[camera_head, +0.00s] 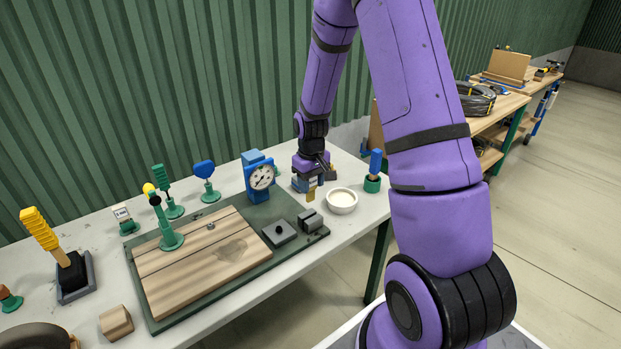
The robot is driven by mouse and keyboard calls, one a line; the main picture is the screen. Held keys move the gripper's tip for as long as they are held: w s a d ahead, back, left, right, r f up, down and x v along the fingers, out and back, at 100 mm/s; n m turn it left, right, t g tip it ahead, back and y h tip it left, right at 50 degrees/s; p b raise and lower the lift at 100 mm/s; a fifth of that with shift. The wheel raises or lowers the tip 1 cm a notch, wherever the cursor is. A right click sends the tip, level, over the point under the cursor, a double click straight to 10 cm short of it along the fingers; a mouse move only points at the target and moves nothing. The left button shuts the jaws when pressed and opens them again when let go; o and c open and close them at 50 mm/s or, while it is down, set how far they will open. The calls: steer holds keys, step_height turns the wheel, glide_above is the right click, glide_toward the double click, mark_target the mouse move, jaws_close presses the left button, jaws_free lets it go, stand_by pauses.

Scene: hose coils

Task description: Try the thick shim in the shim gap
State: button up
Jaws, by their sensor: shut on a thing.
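My gripper (313,178) is at the far right part of the table, behind the white bowl, pointing down. It is shut on a small tan piece (312,190), which looks like a shim; its thickness is too small to judge. Blue-grey blocks (299,184) stand close beside and behind it, partly hidden by the gripper; whether the piece touches them I cannot tell. A dark grey block with a slot-like split (311,222) sits on the green board's right corner and may be the shim gap. A flat grey block with a knob (279,233) sits next to it.
A white bowl (342,201) stands just in front of my gripper, and a blue-handled tool in a green cup (374,171) to its right. A blue dial gauge (259,176) stands left. A wooden board (205,262) lies on the green base. Several upright tools line the back left.

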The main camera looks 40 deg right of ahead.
mark_target(311, 199)
steer(key=shift+f, duration=2)
steer(key=shift+f, duration=0.15)
steer(key=shift+f, duration=0.5)
steer(key=shift+f, duration=0.4)
stand_by(0.6)
steer(key=shift+r, duration=0.6)
steer(key=shift+f, duration=0.75)
stand_by(0.9)
steer(key=shift+r, duration=0.15)
stand_by(0.4)
steer(key=shift+r, duration=4.4)
